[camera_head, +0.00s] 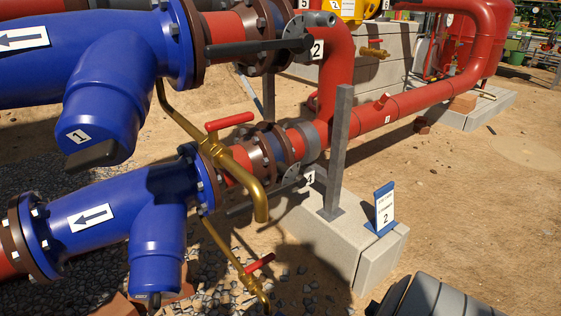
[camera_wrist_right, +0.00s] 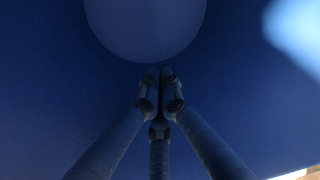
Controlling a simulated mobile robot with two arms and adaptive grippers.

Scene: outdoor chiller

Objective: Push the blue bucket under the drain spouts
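Two brass drain spouts with red lever handles hang from the pipework in the head view. The upper spout (camera_head: 261,206) points down near the middle; the lower spout (camera_head: 263,298) runs off near the bottom edge. No bucket shows in the head view. My right gripper (camera_wrist_right: 160,78) shows in the right wrist view, with its fingertips together and nothing visible between them. A dark blue surface (camera_wrist_right: 60,70) fills most of that view close in front of the fingers. I cannot tell whether it is the bucket, or whether the fingers touch it. My left gripper is out of view.
Large blue strainers (camera_head: 95,95) and red pipes (camera_head: 390,105) cross the left and middle. A grey post (camera_head: 337,150) stands on a concrete block (camera_head: 345,240) with a small sign (camera_head: 384,208). Gravel (camera_head: 225,275) lies below the spouts; open sandy ground (camera_head: 480,190) lies right.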

